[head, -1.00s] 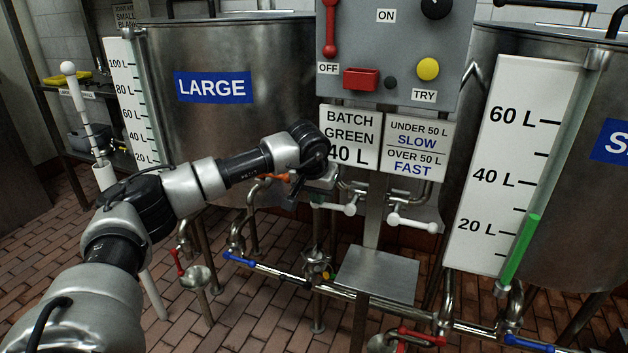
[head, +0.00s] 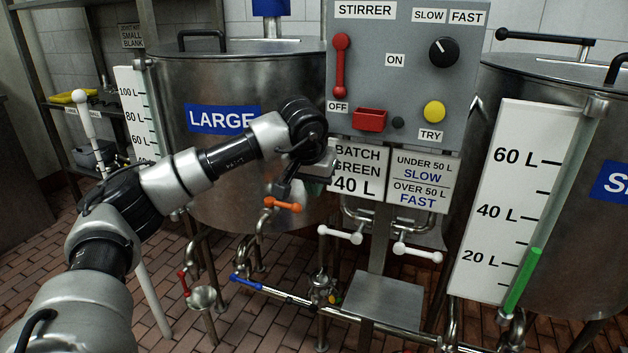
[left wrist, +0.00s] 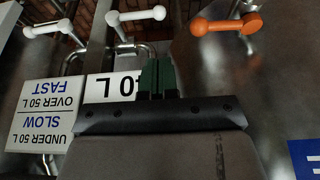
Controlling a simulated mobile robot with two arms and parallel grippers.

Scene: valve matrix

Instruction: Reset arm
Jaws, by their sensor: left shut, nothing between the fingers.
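My left arm reaches in from the left in the head view. Its gripper (head: 318,175) is in front of the large tank's right side, over the lower-left part of the batch sign (head: 358,168). In the left wrist view its green fingers (left wrist: 157,78) are together with nothing between them. The orange valve handle (head: 283,204) is below and left of the gripper, apart from it; it also shows in the left wrist view (left wrist: 226,24). Two white valve handles (head: 341,234) (head: 417,250) sit lower right. My right gripper is not in view.
The grey stirrer panel (head: 407,75) with a red lever (head: 341,66), black knob (head: 444,52) and yellow button (head: 434,111) stands just right of my arm. The large tank (head: 170,85) is behind it. A small steel platform (head: 383,297) is below.

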